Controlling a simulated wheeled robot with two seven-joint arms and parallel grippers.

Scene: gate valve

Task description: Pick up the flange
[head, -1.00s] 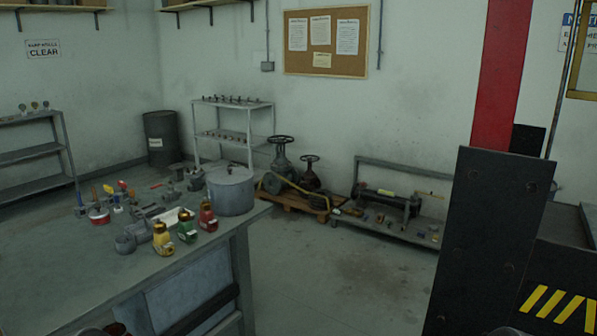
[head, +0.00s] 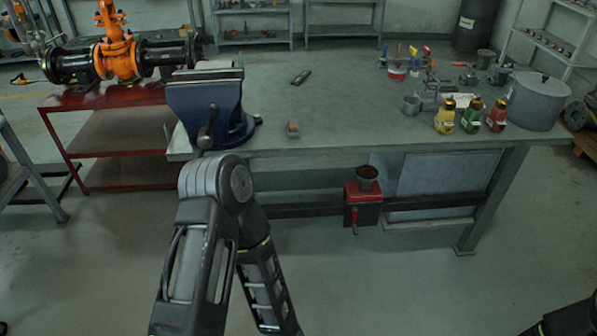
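No loose flange can be picked out for certain. An orange gate valve (head: 118,45) with black flanged pipe ends stands on a red cart (head: 75,103) at the upper left. Small grey metal parts (head: 430,98) lie on the right part of the workbench (head: 330,108), too small to name surely. My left arm rises from the bottom, bends at its elbow in front of the bench and goes back down out of the picture; its gripper is not visible. Only a dark piece of my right arm shows at the lower right corner, without its gripper.
A blue vise (head: 208,105) sits on the bench's left corner. Yellow (head: 445,118), green (head: 471,118) and red (head: 496,116) bottles and a grey pot (head: 538,102) stand at its right end. A red tool (head: 363,203) is at the bench's lower front. Floor in front is clear.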

